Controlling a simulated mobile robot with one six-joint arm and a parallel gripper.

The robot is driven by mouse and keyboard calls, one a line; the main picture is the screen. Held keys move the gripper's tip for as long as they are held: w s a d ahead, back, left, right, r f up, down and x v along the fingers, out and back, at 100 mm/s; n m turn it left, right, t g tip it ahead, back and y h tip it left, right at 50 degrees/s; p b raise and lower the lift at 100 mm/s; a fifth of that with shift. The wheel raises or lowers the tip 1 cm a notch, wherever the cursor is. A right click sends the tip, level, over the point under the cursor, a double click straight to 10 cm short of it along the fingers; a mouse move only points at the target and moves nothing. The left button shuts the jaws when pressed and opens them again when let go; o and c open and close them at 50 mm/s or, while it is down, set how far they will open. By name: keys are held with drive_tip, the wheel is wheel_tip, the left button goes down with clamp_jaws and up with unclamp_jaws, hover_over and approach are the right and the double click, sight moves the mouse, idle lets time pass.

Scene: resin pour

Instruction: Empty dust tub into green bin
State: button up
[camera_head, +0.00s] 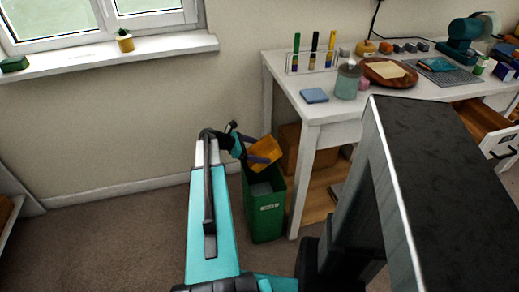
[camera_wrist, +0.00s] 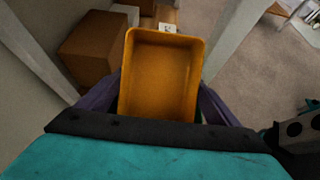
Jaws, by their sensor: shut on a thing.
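The dust tub (camera_head: 265,151) is a small orange-yellow rectangular tub. My gripper (camera_head: 256,158) is shut on it and holds it, tilted, above the open top of the green bin (camera_head: 266,215). In the wrist view the tub (camera_wrist: 160,75) fills the middle, with purple gripper fingers at both sides of it. Its inside looks bare there, with no clear dust visible. The green bin stands on the floor beside the white desk and has a pale label on its front. Something greyish shows inside the bin.
The white desk (camera_head: 319,116) stands right of the bin, its leg close to it. Cardboard boxes (camera_wrist: 98,48) sit under the desk. Carpet left of the bin is clear.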

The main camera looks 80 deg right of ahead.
drive_tip(key=shift+s+d+r+t+y+p, duration=0.15)
drive_tip(key=shift+t+y+p, duration=0.55)
drive_tip(key=shift+p, duration=1.15)
drive_tip(key=shift+s+r+t+y+p, duration=0.15)
drive_tip(key=shift+s+t+p, duration=0.1)
drive_tip(key=shift+t+p, duration=1.2)
drive_tip(key=shift+s+d+r+t+y+p, duration=0.15)
drive_tip(key=shift+t+y+p, duration=0.35)
drive_tip(key=shift+p, duration=1.7)
drive_tip(key=shift+f+t+p, duration=0.1)
drive_tip(key=shift+t+p, duration=0.25)
drive_tip(key=shift+p, duration=0.2)
drive_tip(key=shift+f+t+y, duration=0.1)
drive_tip(key=shift+t+y, duration=0.15)
drive_tip(key=shift+t, duration=0.05)
